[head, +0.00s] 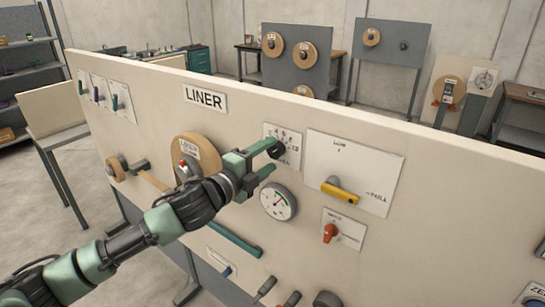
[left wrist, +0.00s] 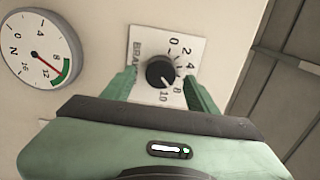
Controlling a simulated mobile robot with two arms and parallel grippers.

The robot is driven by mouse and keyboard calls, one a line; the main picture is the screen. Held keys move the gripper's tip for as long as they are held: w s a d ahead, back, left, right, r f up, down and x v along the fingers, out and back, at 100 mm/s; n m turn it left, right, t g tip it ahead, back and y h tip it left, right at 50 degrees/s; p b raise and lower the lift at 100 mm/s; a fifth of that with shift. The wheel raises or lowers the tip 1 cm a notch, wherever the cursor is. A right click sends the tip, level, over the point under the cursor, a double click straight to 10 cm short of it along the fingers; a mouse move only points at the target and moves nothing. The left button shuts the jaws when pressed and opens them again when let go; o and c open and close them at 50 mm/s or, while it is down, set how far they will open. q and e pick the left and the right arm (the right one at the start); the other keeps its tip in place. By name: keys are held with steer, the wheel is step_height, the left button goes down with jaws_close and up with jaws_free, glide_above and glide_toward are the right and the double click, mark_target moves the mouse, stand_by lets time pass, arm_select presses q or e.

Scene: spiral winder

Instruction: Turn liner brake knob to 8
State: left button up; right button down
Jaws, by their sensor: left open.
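The brake knob (head: 277,151) is a round black knob on a white dial plate (head: 294,137) on the LINER panel. My left gripper (head: 271,158) is open at the knob. In the left wrist view its fingers (left wrist: 160,88) stand on either side of the knob, with gaps. My right gripper is not in view.
A round gauge (head: 278,202) is just below the left gripper. A yellow handle (head: 341,191) and a red knob (head: 330,233) are to the right. A tape roll (head: 195,158) is to the left, beside my forearm. Several small levers are at the panel's bottom.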

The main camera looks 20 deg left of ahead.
arm_select(q)
steer(key=b+v, duration=0.1)
steer(key=v, duration=0.4)
steer(key=shift+s+b, duration=0.15)
steer(key=shift+b, duration=0.2)
